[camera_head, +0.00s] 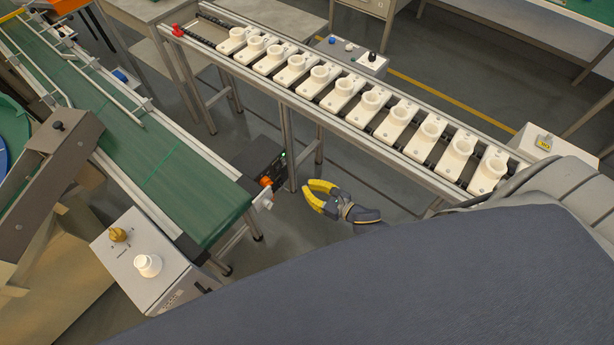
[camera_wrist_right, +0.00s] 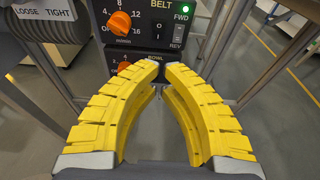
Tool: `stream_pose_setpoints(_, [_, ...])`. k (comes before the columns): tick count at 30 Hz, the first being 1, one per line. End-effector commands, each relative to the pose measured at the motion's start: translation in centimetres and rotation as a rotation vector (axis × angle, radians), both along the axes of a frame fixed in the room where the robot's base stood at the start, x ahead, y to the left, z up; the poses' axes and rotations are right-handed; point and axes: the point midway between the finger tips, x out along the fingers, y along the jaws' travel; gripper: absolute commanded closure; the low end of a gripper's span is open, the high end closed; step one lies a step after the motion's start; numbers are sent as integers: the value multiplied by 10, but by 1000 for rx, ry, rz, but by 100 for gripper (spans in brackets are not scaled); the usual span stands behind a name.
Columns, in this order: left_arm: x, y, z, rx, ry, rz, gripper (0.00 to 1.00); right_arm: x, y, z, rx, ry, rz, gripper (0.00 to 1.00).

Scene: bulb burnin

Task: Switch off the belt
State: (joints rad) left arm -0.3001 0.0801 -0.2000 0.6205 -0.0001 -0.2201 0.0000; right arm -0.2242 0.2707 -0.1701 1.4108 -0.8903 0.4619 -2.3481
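A lower panel marked BOWL has another orange dial (camera_wrist_right: 124,67), partly hidden. My right gripper (camera_head: 306,188) is just right of the box. Its yellow tips (camera_wrist_right: 163,67) nearly meet, empty, below the BELT controls. My left gripper is out of view.
A rail with several white sockets (camera_head: 320,76) runs behind my right gripper; its leg (camera_head: 289,150) stands beside the box. A grey box (camera_head: 150,262) with two knobs is at the lower left. My right arm covers the lower right.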

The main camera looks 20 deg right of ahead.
Motion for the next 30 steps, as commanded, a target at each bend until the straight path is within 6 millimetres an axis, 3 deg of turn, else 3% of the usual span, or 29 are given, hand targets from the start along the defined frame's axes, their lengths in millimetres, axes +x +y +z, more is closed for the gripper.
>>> stream_pose_setpoints(15, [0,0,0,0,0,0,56,77,40,-13,1,-1,1,100])
stream_pose_setpoints(22, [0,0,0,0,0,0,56,96,49,-10,1,-1,1,100])
stream_pose_setpoints(30, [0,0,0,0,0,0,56,102,53,-10,1,1,1,100])
